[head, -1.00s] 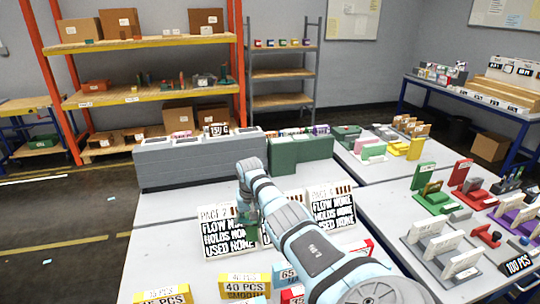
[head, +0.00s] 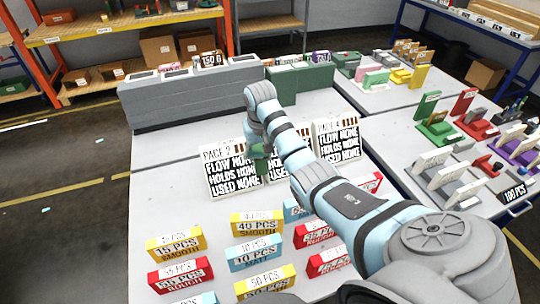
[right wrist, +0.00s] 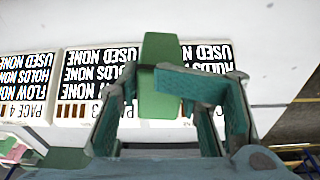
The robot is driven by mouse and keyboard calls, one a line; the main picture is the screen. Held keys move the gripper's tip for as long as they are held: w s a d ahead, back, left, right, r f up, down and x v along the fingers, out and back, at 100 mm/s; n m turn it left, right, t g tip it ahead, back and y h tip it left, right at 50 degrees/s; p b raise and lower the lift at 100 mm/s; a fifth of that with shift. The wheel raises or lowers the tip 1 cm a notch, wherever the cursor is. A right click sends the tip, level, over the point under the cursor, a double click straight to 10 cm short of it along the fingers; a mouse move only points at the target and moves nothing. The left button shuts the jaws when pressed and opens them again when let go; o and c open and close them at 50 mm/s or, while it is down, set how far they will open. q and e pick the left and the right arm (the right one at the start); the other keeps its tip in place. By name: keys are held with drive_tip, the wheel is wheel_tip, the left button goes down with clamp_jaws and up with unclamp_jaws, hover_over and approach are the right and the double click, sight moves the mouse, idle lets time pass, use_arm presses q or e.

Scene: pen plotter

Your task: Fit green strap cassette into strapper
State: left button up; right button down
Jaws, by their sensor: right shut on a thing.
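My right gripper (head: 259,154) is low over the near table, in front of the white page cards. It is shut on a green block (right wrist: 160,75), which looks like the green strap cassette. In the right wrist view the block stands out beyond the gripper fingers (right wrist: 175,95), with its far end over the cards. In the head view the gripper and arm hide most of the block. A green device (head: 437,127) stands on the right table; I cannot tell which device is the strapper. My left gripper is not in view.
The PAGE 2 card (head: 232,172) and PAGE 4 card (head: 338,141) stand beside the gripper. Several coloured PCS boxes, such as a yellow one (head: 257,224), fill the table's front. Grey bins (head: 190,95) and a green bin (head: 300,82) line the back. The table's left part is clear.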

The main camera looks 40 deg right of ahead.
drive_tip(key=a+r+n, duration=0.1)
drive_tip(key=a, duration=0.7)
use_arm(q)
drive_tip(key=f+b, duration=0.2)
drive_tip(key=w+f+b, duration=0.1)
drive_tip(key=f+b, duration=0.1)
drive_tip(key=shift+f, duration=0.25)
use_arm(e)
drive_tip(key=f, duration=1.9)
drive_tip(key=shift+s+d, duration=0.3)
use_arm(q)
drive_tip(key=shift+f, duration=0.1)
use_arm(e)
drive_tip(key=c, duration=1.1)
unclamp_jaws()
drive_tip(key=shift+f, duration=0.1)
